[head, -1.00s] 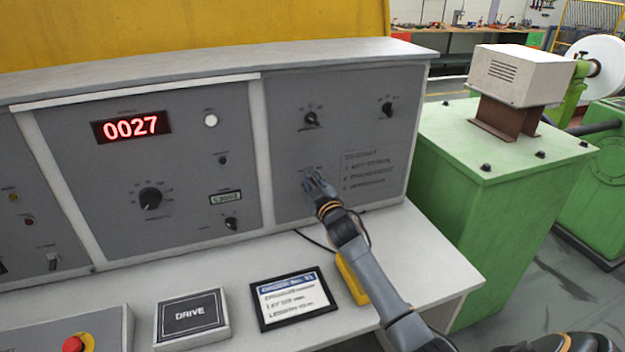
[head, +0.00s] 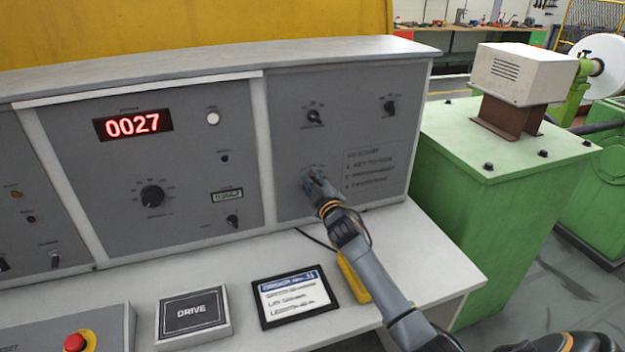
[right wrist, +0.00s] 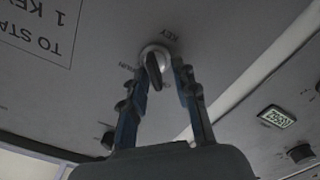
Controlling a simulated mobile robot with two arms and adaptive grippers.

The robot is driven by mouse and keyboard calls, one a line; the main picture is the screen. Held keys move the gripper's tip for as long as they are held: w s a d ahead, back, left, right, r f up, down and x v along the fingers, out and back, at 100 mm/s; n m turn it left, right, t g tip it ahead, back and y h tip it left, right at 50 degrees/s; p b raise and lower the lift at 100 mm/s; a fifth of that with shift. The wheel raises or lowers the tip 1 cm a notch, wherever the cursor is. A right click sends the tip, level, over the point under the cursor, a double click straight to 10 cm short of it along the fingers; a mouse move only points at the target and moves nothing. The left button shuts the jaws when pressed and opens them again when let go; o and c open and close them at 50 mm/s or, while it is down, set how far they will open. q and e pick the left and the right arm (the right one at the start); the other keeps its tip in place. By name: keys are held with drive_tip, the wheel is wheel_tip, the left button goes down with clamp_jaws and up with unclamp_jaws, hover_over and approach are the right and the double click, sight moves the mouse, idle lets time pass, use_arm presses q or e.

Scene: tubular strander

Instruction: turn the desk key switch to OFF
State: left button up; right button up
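The key switch (right wrist: 154,60) is a round silver lock with a dark key or lever, under the label KEY on the grey desk panel in the right wrist view. My right gripper (right wrist: 161,74) points at the panel with one fingertip on each side of the switch. A gap shows on the right side of the key; whether the left fingertip touches it I cannot tell. In the head view my right gripper (head: 314,180) is at the lower right panel and hides the switch. The key's exact position against its labels is unclear. My left gripper is not in view.
Two black knobs (head: 314,117) (head: 389,106) sit above on the same panel, with printed instructions (head: 373,168) at the right. The desktop holds a framed order card (head: 294,297), a DRIVE box (head: 192,313) and a red button (head: 75,342). A green machine (head: 490,200) stands at the right.

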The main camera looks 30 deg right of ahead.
drive_tip(key=v, duration=1.2)
drive_tip(key=shift+f, duration=0.1)
idle(0.4)
